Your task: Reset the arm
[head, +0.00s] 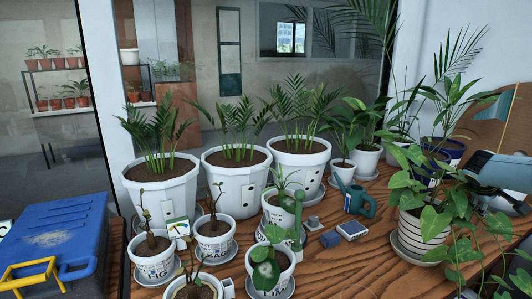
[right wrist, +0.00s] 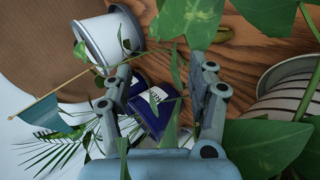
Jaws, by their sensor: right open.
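My right gripper (head: 492,168) is at the right edge of the head view, partly behind leaves, above the plant table. In the right wrist view its two grey fingers (right wrist: 165,75) are spread apart with no object held between them. A dark blue pot with a white label (right wrist: 150,108) shows beyond the fingers. Thin leaves cross in front of the fingers. The blue pot (head: 447,150) stands left of the gripper in the head view. My left gripper is not in view.
A striped white pot (head: 423,232) with broad leaves stands close by. Several white pots, a teal watering can (head: 358,199) and small boxes (head: 352,230) cover the wooden table. A blue toolbox (head: 55,240) sits at left. A small teal flag (right wrist: 48,116) is near the gripper.

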